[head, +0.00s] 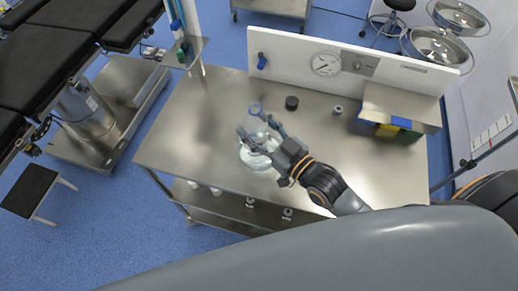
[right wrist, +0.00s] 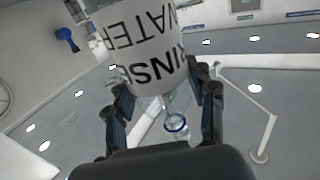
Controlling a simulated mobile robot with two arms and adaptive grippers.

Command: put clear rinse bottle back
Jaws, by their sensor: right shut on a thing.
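The clear rinse bottle (head: 256,126) is in my right gripper (head: 262,135) over the front middle of the steel table. Its pale blue top (head: 255,107) points toward the back of the table. In the right wrist view its white label (right wrist: 145,50) with large black letters fills the upper middle between the fingers. The right gripper (right wrist: 165,105) is shut on the bottle. A pale round shape (head: 254,156) shows just below the bottle; I cannot tell whether it is a dish or the bottle's lower part. My left gripper is not in view.
The steel table (head: 200,125) is bare to the left. A dark round cap (head: 291,103) and a small metal piece (head: 338,109) lie behind the gripper. A shelf (head: 395,105) with coloured boxes (head: 398,127) stands at the right. A white panel (head: 300,57) closes the back.

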